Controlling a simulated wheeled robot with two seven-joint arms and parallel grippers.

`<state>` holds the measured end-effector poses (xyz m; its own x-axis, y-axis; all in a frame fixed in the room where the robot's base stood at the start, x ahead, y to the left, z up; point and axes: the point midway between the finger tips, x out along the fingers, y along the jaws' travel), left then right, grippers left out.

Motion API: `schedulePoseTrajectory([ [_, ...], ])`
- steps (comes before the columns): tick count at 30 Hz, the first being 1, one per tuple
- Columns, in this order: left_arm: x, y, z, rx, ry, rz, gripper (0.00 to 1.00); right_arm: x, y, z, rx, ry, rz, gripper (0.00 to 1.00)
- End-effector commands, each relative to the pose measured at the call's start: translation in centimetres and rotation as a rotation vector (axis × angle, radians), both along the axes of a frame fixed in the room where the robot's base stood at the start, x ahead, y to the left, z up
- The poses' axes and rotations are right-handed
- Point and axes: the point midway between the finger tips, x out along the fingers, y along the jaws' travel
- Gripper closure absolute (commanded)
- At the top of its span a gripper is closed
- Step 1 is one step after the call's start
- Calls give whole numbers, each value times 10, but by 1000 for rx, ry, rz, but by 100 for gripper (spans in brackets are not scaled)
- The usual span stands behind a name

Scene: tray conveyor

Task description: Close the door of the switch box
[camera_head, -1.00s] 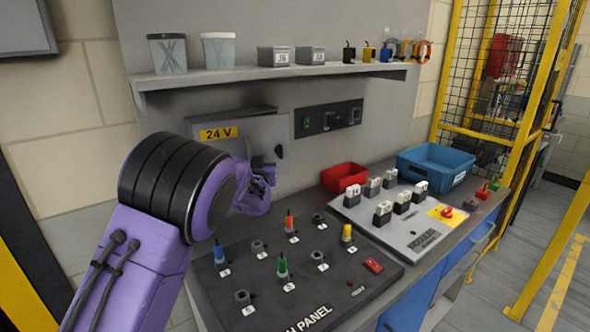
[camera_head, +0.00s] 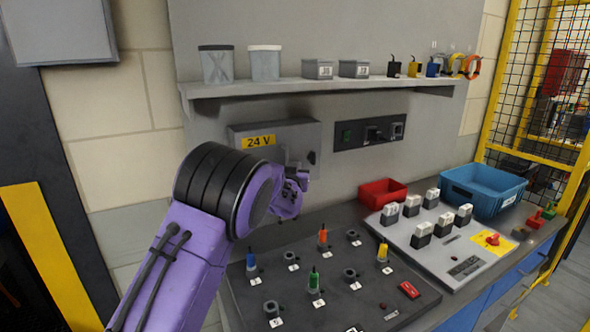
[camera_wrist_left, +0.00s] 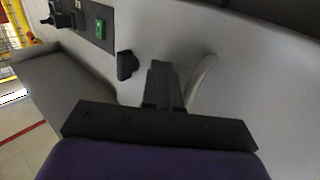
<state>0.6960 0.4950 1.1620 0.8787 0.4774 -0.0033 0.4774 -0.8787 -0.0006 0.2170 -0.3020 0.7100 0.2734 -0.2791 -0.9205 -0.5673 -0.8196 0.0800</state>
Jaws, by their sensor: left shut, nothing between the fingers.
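The switch box (camera_head: 292,136) is a grey wall box with a yellow "24 V" label, below the shelf in the head view. Its front door has a dark knob (camera_head: 312,158) near the right edge. The door looks nearly flush with the box; I cannot tell whether it is fully closed. My left gripper (camera_head: 302,180) is just below the knob, and my wrist hides the box's lower left. In the left wrist view the dark fingers (camera_wrist_left: 160,75) are shut and empty over a pale grey surface, beside the black knob (camera_wrist_left: 127,65). Contact is unclear. My right gripper is out of view.
A socket panel (camera_head: 369,131) is on the wall right of the box. The shelf (camera_head: 300,88) with cups and small boxes is above. Below are a dark plug panel (camera_head: 330,285), a red bin (camera_head: 382,191), a blue crate (camera_head: 484,190) and a grey switch panel (camera_head: 440,240).

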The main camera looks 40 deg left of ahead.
Motion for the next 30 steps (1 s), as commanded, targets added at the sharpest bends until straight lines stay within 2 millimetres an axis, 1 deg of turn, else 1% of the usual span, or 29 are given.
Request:
schedulePoseTrajectory([
  [1, 1, 1, 9, 6, -18, 0, 100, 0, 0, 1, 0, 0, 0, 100],
  [5, 0, -8, 10, 6, -16, -3, 100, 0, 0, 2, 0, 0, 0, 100],
  [8, -5, -29, 9, 7, -11, -9, 100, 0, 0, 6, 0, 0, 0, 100],
  [10, -9, -50, 9, 6, -7, -15, 100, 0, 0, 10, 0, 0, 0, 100],
  [11, -13, -58, 3, 5, -10, -16, 100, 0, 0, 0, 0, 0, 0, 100],
  [12, -18, -70, 1, 6, -9, -16, 100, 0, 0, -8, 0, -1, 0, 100],
  [15, -32, -93, 0, 6, -8, -13, 100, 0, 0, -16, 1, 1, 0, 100],
  [19, -46, -115, 1, 6, -6, -8, 100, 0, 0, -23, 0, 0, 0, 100],
  [21, -50, -123, 2, 3, -5, -6, 100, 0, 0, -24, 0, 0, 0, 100],
  [24, -54, -129, 3, 2, -6, -3, 100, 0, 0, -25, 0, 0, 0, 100],
  [30, -55, -132, 3, 2, -4, -5, 100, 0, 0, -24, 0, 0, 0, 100],
])
